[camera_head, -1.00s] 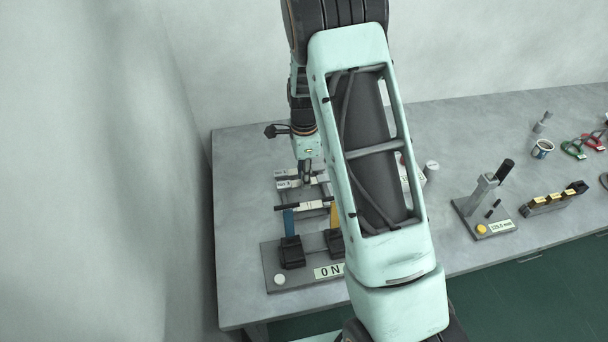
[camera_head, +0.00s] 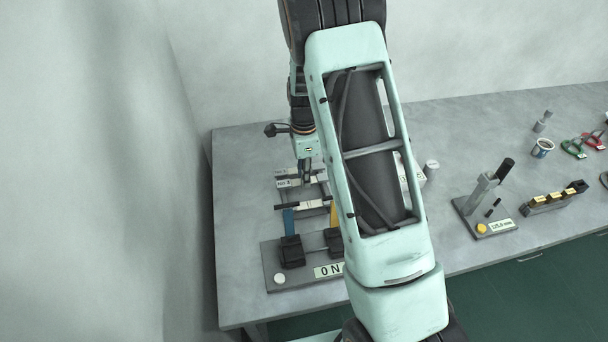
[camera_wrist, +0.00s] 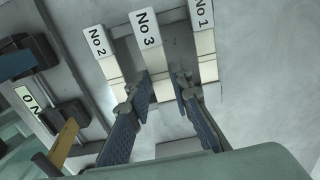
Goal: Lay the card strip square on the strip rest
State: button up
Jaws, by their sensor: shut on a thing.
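The card strip marked No 3 (camera_wrist: 147,28) runs between my two fingers in the wrist view. My gripper (camera_wrist: 162,84) is shut on it, one finger on each long side. In the head view my gripper (camera_head: 306,180) is over the group of strips at the left of the table. A pale strip marked No 2 (camera_wrist: 98,42) lies on its left and one marked No 1 (camera_wrist: 203,14) on its right, both apart from my fingers. The strips lie over a grey frame that I cannot clearly make out. Whether No 3 touches it cannot be told.
A device with black blocks and an ON plate (camera_head: 328,271) stands just in front of the strips. A gauge stand (camera_head: 484,196) and a block with yellow pieces (camera_head: 553,200) stand to the right. A cup (camera_head: 542,148) is farther back. My arm hides the middle table.

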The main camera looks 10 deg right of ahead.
jog(key=shift+f+b, duration=0.85)
jog(key=shift+f, duration=0.4)
dwell(0.8)
dwell(0.5)
jog(key=o, duration=1.5)
jog(key=shift+r, duration=0.15)
jog(key=shift+r+p, duration=2.7)
jog(key=shift+r, duration=1.25)
